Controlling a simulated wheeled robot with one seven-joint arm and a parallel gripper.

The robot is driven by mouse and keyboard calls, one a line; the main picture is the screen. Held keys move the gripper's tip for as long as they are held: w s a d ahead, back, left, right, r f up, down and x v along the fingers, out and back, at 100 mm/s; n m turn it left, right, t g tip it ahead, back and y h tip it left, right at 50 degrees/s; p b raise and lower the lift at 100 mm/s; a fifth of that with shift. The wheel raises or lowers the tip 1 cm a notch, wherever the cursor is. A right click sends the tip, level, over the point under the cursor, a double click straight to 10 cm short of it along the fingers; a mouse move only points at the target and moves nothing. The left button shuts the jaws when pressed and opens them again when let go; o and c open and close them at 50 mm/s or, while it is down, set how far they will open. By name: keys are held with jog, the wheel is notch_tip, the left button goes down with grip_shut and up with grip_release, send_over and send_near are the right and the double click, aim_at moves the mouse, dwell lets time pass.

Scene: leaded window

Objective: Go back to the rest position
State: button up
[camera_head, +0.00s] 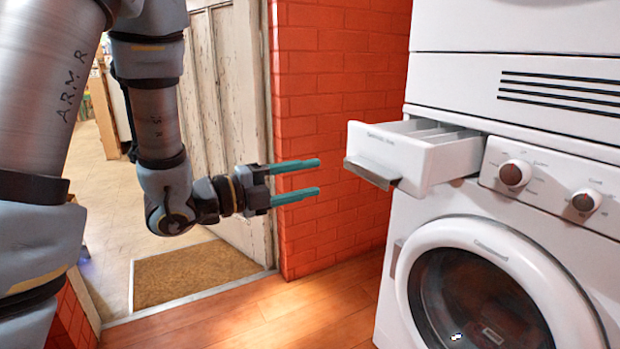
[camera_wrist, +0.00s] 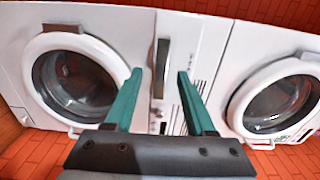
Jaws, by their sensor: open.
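My gripper (camera_head: 308,179) has two teal fingers, spread apart with nothing between them. In the head view it points right, toward the washing machine's detergent drawer (camera_head: 425,155), with a clear gap between the fingertips and the drawer. The drawer is pulled out, and its grey handle (camera_head: 371,173) faces the gripper. In the wrist view my gripper (camera_wrist: 157,80) is also open and empty, and the drawer handle (camera_wrist: 160,69) shows between and beyond the fingers. My grey arm comes in from the left of the head view.
The washing machine (camera_head: 400,220) has a round door (camera_head: 480,280) that looks shut. A second white machine (camera_head: 540,90) is stacked above it. A red brick wall (camera_head: 330,110), a whitish worn door (camera_head: 215,100) and a brown doormat (camera_head: 190,273) lie behind my arm. The wooden floor in front is clear.

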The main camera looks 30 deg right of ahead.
jog(key=shift+w, duration=0.1)
jog(key=w+a+f+n+t+y, duration=0.4)
jog(key=w+a+n+t+y, duration=0.1)
jog(key=w+a+n, duration=0.4)
jog(key=w+a+f+n+t+y, duration=0.4)
jog(key=w+a+n+t+y, duration=0.15)
jog(key=w+a+n, duration=0.3)
jog(key=s+a+f+n+g+y, duration=0.2)
jog(key=s+a+n+g+y, duration=0.15)
jog(key=a+n, duration=0.4)
jog(key=s+a+f+n+g+y, duration=0.2)
jog(key=s+a+n+y, duration=0.15)
jog(key=a+n, duration=0.35)
jog(key=s+a+r+n+g+p, duration=0.1)
jog(key=s+a+n+g, duration=0.1)
jog(key=s+a+n, duration=0.25)
notch_tip(320, 180, up, 30)
jog(key=d+m+p, duration=0.1)
jog(key=p, duration=2.9)
jog(key=shift+s+r, duration=0.15)
jog(key=shift+s, duration=0.1)
